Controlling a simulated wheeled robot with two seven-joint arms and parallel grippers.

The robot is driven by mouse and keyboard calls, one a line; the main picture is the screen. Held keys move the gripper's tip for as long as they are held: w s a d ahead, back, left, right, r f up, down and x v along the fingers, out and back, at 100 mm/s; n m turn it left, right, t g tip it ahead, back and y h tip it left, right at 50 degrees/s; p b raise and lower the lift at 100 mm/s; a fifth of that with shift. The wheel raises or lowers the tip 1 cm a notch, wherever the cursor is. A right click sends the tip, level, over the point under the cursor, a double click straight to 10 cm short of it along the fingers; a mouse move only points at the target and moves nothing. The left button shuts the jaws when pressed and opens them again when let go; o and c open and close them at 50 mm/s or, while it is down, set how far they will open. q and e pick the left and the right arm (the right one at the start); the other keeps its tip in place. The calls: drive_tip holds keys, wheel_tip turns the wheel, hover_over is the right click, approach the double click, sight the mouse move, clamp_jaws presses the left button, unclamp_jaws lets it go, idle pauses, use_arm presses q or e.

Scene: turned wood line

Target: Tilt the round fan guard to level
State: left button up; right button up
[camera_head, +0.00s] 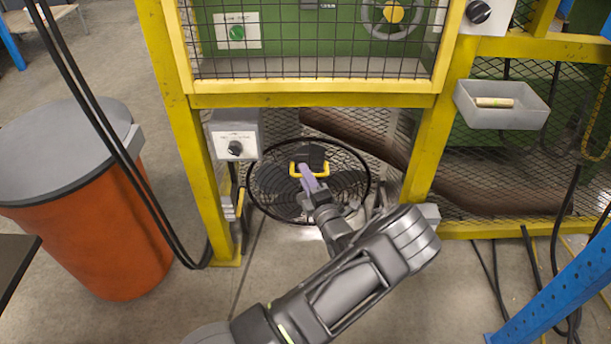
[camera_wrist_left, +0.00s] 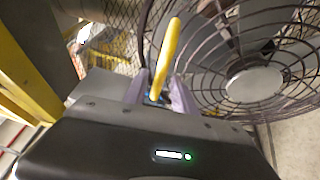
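The round fan guard (camera_head: 366,170) is a dark wire ring with a fan behind it, low in the opening of the yellow frame. It also shows large at the right in the left wrist view (camera_wrist_left: 201,60), with a pale hub. A yellow handle (camera_head: 293,170) sits on a dark block on the guard. My left gripper (camera_head: 309,178) is at this handle. In the left wrist view, the yellow handle (camera_wrist_left: 168,45) rises from between my purple fingers (camera_wrist_left: 158,92). Whether both fingers press on it is unclear. My right gripper is out of view.
An orange bin (camera_head: 100,230) with a grey lid stands at the left. Yellow posts (camera_head: 425,130) flank the opening, with a mesh window above. A grey control box (camera_head: 235,140) is left of the guard. A grey tray (camera_head: 500,118) hangs at the right. Cables hang on both sides.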

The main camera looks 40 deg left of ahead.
use_arm(q)
drive_tip(key=shift+r, duration=0.1)
drive_tip(key=p+v, duration=0.2)
drive_tip(key=v, duration=0.5)
drive_tip(key=shift+s+d, duration=0.2)
drive_tip(key=shift+d, duration=0.15)
idle(0.4)
